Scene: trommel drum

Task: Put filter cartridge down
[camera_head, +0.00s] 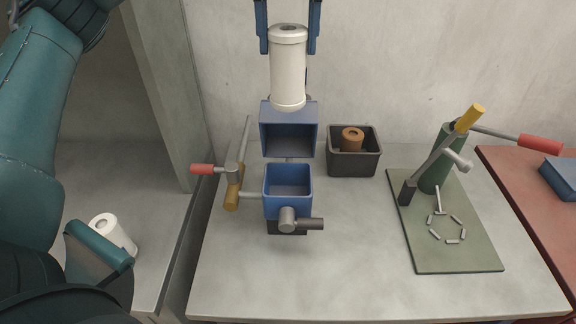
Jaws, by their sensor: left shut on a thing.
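A white filter cartridge (118,237) with a dark hole in its end shows at the lower left. My left gripper (98,247), a teal jaw, is shut on it and hides its lower part. The cartridge is tilted and appears over the grey side surface left of the main table; I cannot tell whether it touches that surface. A larger white cylinder (288,70) stands upright between blue brackets above the blue boxes in the middle. My right gripper is not in view.
A blue open box (288,203) with crank handles stands mid-table under another blue box (289,115). A dark bin (354,164) holds a brown ring-shaped part (352,138). A green press stand (447,255) is at right. The table's front is clear. A concrete pillar (165,90) rises behind the left surface.

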